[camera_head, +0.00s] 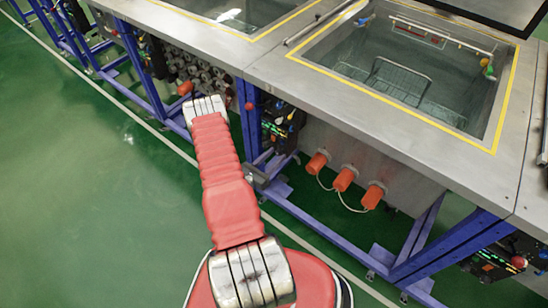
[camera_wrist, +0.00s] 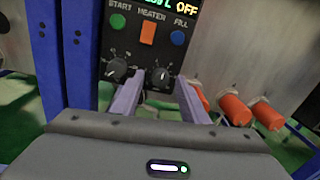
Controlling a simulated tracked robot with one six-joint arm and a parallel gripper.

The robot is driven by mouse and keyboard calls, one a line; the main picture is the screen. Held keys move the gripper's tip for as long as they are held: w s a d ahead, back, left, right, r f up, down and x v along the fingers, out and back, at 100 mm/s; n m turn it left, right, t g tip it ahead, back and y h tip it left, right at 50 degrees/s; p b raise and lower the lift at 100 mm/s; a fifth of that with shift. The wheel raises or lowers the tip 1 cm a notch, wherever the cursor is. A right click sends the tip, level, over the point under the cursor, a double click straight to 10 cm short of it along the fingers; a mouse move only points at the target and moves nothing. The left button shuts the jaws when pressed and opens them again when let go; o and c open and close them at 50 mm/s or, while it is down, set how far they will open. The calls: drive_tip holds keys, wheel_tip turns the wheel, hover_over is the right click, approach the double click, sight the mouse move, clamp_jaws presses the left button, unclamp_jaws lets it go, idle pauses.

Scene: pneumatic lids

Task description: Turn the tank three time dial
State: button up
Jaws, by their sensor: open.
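A black control panel (camera_wrist: 150,50) fills the upper middle of the wrist view, with START, HEATER and FILL labels and a display reading OFF. It carries a left dial (camera_wrist: 117,68) and a right dial (camera_wrist: 160,76). Their own labels are too small to read, so I cannot tell which is the time dial. My gripper (camera_wrist: 158,88) is open, its fingers pointing at the panel on either side of the right dial. I cannot tell whether they touch it.
Orange round fittings (camera_head: 345,179) with cables stick out right of the panel; they also show in the wrist view (camera_wrist: 234,109). Blue frame posts (camera_wrist: 82,50) stand left of the panel. An open tank (camera_head: 410,85) is above. Green floor is clear at left.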

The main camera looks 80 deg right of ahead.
drive_tip(key=v, duration=1.4)
drive_tip(key=shift+d, duration=0.1)
idle(0.8)
drive_tip(key=shift+f, duration=0.1)
